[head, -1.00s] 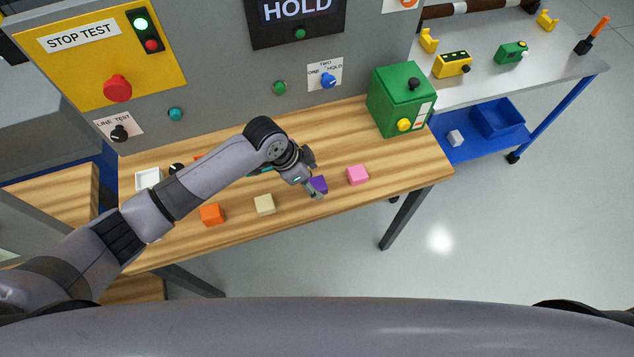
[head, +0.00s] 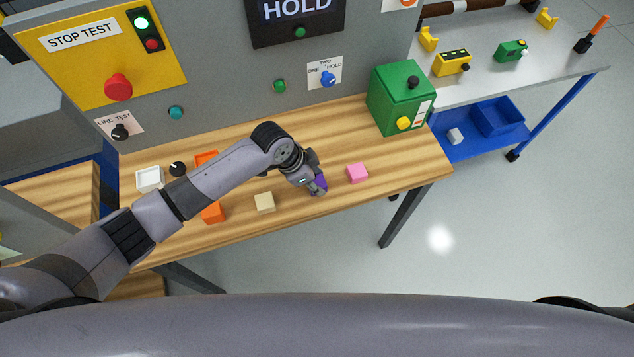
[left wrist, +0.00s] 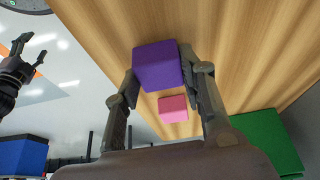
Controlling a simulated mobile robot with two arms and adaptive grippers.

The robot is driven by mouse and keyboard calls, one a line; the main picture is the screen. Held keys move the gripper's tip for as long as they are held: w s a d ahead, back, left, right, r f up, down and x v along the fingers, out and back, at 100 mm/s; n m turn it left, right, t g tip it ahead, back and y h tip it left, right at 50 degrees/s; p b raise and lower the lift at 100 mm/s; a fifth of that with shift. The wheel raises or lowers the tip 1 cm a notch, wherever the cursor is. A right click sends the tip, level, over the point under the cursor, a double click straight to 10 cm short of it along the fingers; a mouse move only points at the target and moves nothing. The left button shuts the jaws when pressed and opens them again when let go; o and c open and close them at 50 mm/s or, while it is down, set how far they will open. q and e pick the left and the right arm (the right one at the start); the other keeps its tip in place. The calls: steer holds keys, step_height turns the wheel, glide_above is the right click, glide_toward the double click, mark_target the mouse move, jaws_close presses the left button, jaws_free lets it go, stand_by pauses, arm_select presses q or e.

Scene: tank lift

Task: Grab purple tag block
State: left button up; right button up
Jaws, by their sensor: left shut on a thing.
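The purple tag block (head: 320,181) is at the front right part of the wooden table (head: 380,196), partly hidden by my left gripper (head: 317,185) in the head view. In the left wrist view the purple block (left wrist: 157,64) sits between the two fingers of my left gripper (left wrist: 166,76), which is shut on it. I cannot tell whether the block is clear of the table. My right gripper (left wrist: 42,48) shows at the left of the left wrist view, with its fingers apart and empty, away from the table.
A pink block (head: 357,173) lies just right of the purple one. A cream block (head: 265,203) and an orange block (head: 213,213) lie to the left. A green box (head: 395,100) stands at the right end, with the grey panel (head: 225,75) behind.

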arm_select(q)
steer(key=c, duration=0.4)
